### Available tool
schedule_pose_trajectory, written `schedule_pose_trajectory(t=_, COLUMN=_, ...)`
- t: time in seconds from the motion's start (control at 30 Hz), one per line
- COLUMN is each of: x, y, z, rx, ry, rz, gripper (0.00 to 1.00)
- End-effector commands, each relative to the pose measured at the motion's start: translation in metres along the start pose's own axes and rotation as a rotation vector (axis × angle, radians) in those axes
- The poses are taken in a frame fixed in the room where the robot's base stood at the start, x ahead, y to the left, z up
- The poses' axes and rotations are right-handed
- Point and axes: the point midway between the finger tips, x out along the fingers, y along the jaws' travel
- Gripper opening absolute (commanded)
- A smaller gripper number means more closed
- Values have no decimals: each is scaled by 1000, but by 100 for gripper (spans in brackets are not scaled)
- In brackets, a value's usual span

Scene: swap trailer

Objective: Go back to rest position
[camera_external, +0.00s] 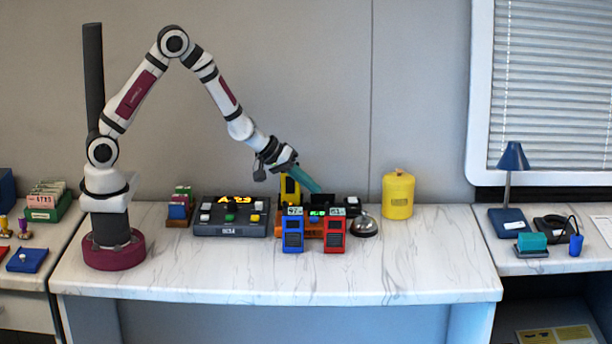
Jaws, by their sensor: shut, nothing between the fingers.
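My gripper (306,180) is at the end of my arm, above the back middle of the white marbled table (200,275). It points down and to the right, with a long teal part at its end. It is shut and looks empty. Its tip is just above and behind a blue handheld device (293,235) and a red handheld device (334,235), close to a yellow upright part (288,190). Whether the tip touches anything there cannot be told.
A dark console with buttons (230,230) stands left of the devices. A silver bell (364,226) and a yellow canister (398,195) stand to the right. The table's front and right are clear. A side table holds a blue lamp (512,158).

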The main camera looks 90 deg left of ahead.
Motion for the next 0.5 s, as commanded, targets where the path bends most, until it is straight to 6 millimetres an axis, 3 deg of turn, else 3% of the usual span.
schedule_pose_trajectory(t=0.17, x=-4, y=1, z=1, rx=17, ry=-4, rz=-6, gripper=0)
schedule_pose_trajectory(t=0.23, x=-26, y=5, z=7, rx=114, ry=-35, rz=-44, gripper=0)
schedule_pose_trajectory(t=0.27, x=-43, y=7, z=12, rx=187, ry=-61, rz=-73, gripper=0)
schedule_pose_trajectory(t=0.37, x=-126, y=0, z=46, rx=528, ry=-222, rz=-186, gripper=0)
schedule_pose_trajectory(t=0.4, x=-162, y=-10, z=64, rx=669, ry=-307, rz=-220, gripper=0)
schedule_pose_trajectory(t=0.5, x=-241, y=-42, z=104, rx=984, ry=-517, rz=-254, gripper=0)
